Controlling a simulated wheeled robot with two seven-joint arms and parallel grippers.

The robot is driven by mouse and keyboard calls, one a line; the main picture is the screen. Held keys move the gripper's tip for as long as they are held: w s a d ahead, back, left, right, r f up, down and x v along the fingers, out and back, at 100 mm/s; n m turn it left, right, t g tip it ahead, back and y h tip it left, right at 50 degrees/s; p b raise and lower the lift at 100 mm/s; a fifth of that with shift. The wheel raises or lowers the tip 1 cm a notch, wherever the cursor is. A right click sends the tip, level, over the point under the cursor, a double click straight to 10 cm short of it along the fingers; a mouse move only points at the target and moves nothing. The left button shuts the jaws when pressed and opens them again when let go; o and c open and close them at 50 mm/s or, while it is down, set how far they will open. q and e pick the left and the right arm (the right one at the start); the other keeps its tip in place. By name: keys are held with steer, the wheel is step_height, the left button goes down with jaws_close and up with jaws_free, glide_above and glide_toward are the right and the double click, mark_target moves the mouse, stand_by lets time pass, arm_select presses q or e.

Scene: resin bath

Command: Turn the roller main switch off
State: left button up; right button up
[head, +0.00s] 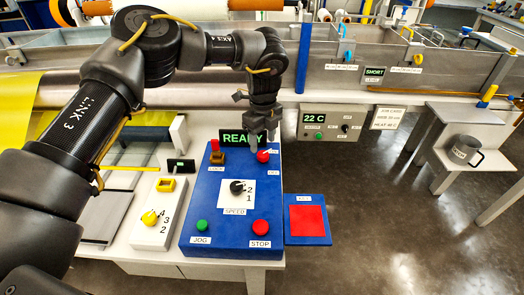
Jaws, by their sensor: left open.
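The blue roller control panel (190,232) lies on the white bench at the centre. A red rotary knob (263,156) with small white labels beside it, likely the main switch, sits at the panel's upper right; its setting is too small to tell. My left gripper (261,136) points down just above and behind this knob, open and with nothing in it. I cannot tell whether its fingers touch the knob. It partly covers the lit green READY display (232,138). My right gripper is not in view.
The panel also bears a black speed knob (237,187), green JOG button (202,226), red STOP button (261,228) and a red-topped part (216,153). A red pad (308,220) is at right.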

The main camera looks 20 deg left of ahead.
mark_target(263, 153)
arm_select(q)
step_height(263, 153, down, 4)
steer(key=shift+f, duration=0.6)
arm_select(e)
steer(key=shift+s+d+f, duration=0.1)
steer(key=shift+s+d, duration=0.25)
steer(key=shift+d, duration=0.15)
